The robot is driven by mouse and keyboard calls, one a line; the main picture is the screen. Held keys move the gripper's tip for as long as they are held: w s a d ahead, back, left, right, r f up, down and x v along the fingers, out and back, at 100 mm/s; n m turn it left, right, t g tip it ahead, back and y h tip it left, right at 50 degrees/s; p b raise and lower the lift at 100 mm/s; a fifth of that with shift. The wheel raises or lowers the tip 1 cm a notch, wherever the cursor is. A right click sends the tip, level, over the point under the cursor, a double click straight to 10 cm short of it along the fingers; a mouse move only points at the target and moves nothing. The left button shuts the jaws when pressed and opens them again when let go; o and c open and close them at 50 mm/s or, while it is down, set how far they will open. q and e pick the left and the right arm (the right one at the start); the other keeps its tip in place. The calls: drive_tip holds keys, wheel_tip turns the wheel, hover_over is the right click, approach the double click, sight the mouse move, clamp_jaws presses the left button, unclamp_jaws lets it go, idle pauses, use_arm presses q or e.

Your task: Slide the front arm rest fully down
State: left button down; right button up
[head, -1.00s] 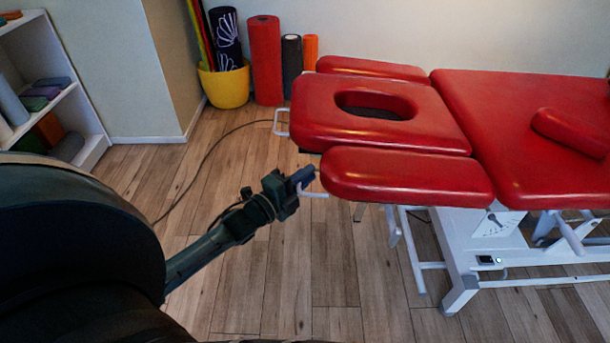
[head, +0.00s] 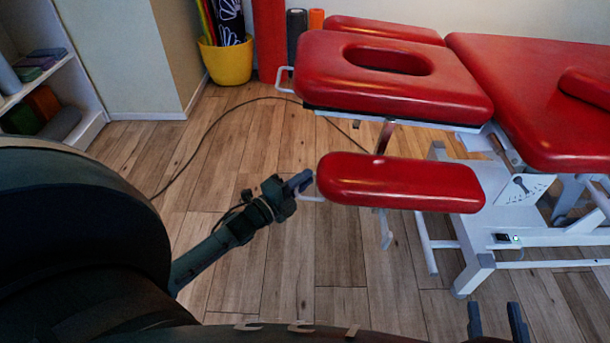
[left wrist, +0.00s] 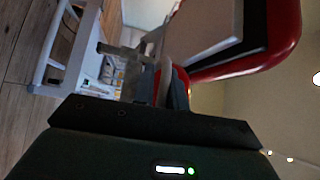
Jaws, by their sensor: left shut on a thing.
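The front arm rest (head: 400,183) is a long red pad in the head view. It sits clearly lower than the red face-hole section (head: 392,85), with a gap between them, and looks roughly level. A white loop handle (head: 313,198) sticks out from its left end. My left gripper (head: 302,182) is shut on this handle. In the left wrist view, the pale handle (left wrist: 166,70) runs between the dark fingers. My right gripper (head: 495,308) shows at the bottom edge of the head view, its two dark fingers apart and nothing between them.
The far arm rest (head: 385,29) remains up beside the face-hole section. The white table frame (head: 475,265) stands on the floor at the right. A dark cable (head: 205,143) crosses the floor. A yellow bucket (head: 227,63) and shelf stand behind. Floor below the arm rest's left end is clear.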

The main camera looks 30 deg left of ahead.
use_arm(q)
drive_tip(key=shift+a+f, duration=0.1)
drive_tip(key=shift+f, duration=0.35)
use_arm(e)
drive_tip(key=shift+s+a+n+y, duration=0.15)
drive_tip(key=shift+n+y, duration=0.15)
drive_tip(key=shift+r, duration=0.1)
use_arm(q)
drive_tip(key=c, duration=1.5)
unclamp_jaws()
drive_tip(key=shift+s+a, duration=0.1)
drive_tip(key=shift+s, duration=0.4)
drive_tip(key=p+v, duration=0.2)
drive_tip(key=v, duration=1)
use_arm(e)
drive_tip(key=shift+w+d+m+g+h, duration=0.25)
drive_tip(key=shift+d+m+g+h, duration=0.35)
drive_tip(key=shift+h, duration=0.4)
